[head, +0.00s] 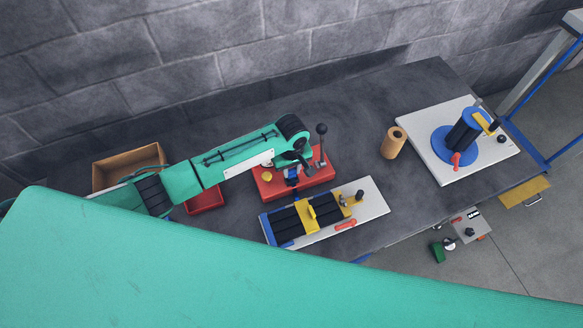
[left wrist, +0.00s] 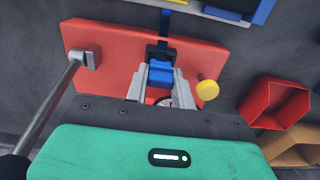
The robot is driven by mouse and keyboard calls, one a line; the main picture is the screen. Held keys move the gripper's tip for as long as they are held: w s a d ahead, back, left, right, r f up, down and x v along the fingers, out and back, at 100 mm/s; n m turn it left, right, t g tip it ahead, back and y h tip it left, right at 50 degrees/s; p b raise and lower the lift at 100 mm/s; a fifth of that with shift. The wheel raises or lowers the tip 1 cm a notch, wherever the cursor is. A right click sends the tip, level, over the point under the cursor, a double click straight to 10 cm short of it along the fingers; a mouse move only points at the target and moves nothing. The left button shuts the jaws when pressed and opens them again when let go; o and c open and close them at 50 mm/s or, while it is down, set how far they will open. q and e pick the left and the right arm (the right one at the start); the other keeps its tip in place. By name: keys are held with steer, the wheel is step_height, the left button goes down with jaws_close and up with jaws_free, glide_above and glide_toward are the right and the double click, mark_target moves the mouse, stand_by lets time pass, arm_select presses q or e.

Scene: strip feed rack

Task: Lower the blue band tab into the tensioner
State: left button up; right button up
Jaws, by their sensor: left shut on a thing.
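The red tensioner (head: 318,181) stands on the dark bench in the head view, with a black-knobbed lever (head: 321,140) and a yellow knob (head: 267,176). My left gripper (head: 291,172) is over it. In the left wrist view the gripper (left wrist: 158,88) is shut on the blue band tab (left wrist: 160,73), one grey finger on each side. The dark blue band (left wrist: 164,28) runs from the tab toward the top of that view. The red tensioner plate (left wrist: 108,45) lies beyond the fingers. The gripper hides what is directly under the tab. My right gripper is not in view.
A white plate (head: 372,197) with black strips and a yellow clamp (head: 311,217) lies in front of the tensioner. A brown roll (head: 393,143) and a blue reel (head: 442,146) are to the right. A red bin (head: 205,202) and a cardboard box (head: 126,165) are left.

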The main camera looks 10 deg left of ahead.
arm_select(q)
steer(key=shift+f+p, duration=0.75)
steer(key=shift+f, duration=0.35)
stand_by(1.2)
steer(key=o, duration=1)
steer(key=shift+o, duration=0.2)
step_height(320, 180, up, 14)
steer(key=b, duration=0.3)
steer(key=shift+b, duration=0.4)
steer(key=shift+s+f, duration=0.1)
steer(key=shift+f, duration=0.05)
